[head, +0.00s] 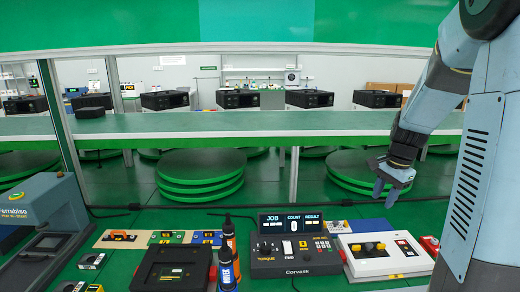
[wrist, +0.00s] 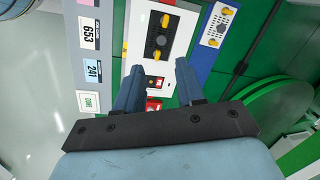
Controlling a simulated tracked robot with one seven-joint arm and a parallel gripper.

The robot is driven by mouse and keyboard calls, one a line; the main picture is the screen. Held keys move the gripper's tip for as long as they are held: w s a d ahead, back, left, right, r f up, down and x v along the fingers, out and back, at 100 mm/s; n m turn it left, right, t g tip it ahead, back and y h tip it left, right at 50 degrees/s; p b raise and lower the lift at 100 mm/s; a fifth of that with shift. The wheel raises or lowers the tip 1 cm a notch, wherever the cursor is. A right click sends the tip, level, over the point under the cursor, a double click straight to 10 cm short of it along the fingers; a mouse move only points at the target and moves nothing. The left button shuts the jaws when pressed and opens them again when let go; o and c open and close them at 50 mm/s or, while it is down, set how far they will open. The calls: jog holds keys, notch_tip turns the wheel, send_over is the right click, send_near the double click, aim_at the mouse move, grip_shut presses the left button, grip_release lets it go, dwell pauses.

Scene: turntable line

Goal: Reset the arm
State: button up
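A torque controller (head: 292,258), two bottles (head: 228,262), a black turntable unit (head: 170,268) and a blue-grey press (head: 45,222) stand on the green bench. Small coloured modules (head: 165,237) lie behind. A long green shelf (head: 250,122) bearing black machines crosses farther back.

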jog(key=s+a+r+n+t, duration=0.2)
jog(key=s+a+r+n, duration=0.4)
jog(key=s, duration=0.4)
jog(key=s+a+r+n+t, duration=0.2)
jog(key=s+a+r+n, duration=0.4)
jog(key=s, duration=0.5)
jog(key=shift+s+a+r+n+h, duration=0.25)
jog(key=shift+a+n+h, duration=0.15)
jog(key=shift+a+n, duration=0.1)
